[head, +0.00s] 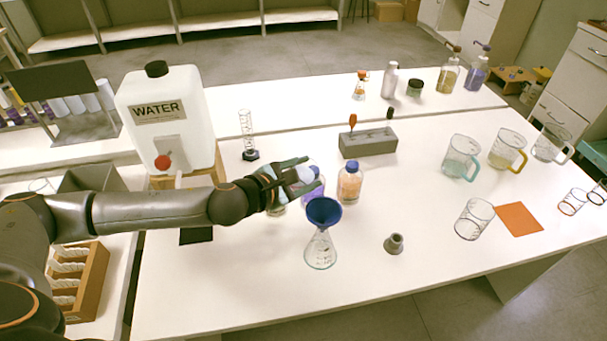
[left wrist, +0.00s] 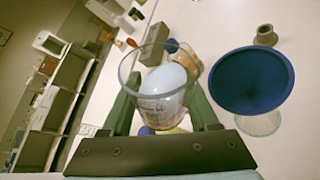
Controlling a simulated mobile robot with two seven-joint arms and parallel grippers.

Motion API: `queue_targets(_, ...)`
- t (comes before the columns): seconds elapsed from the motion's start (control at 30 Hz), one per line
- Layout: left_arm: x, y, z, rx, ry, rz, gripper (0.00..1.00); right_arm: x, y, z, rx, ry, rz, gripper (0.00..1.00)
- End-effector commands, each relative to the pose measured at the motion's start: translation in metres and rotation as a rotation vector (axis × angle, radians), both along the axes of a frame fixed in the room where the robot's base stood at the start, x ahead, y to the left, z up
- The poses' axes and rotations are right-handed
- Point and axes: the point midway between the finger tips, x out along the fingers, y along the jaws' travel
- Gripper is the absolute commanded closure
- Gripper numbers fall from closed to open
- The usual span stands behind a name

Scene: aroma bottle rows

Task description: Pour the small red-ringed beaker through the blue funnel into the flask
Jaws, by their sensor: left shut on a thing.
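My left gripper (head: 289,179) is shut on a small clear glass beaker (left wrist: 160,95), held above the table just left of the funnel. The beaker has pale bluish-white contents; its ring colour is not clear. In the left wrist view its mouth faces the camera between the two green fingers. The blue funnel (head: 323,211) sits in the neck of the clear conical flask (head: 320,250), which stands upright on the table. In the left wrist view the funnel (left wrist: 252,80) is right of the beaker, apart from it, and partly hides the flask (left wrist: 258,123). My right gripper is not in view.
Blue-capped bottles, one orange (head: 349,183) and one purple (head: 314,190), stand behind the funnel. A small grey weight-like piece (head: 394,244) is to the right. An empty beaker (head: 474,219) and an orange mat (head: 519,219) lie further right. The table front is clear.

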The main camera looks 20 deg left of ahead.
Motion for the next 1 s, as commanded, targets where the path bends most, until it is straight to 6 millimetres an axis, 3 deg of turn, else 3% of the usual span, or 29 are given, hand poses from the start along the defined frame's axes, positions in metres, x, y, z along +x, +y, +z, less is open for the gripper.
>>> queue_targets(1.0,-0.002,-0.006,0.007,0.24,-0.113,-0.001,1.0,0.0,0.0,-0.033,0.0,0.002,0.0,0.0)
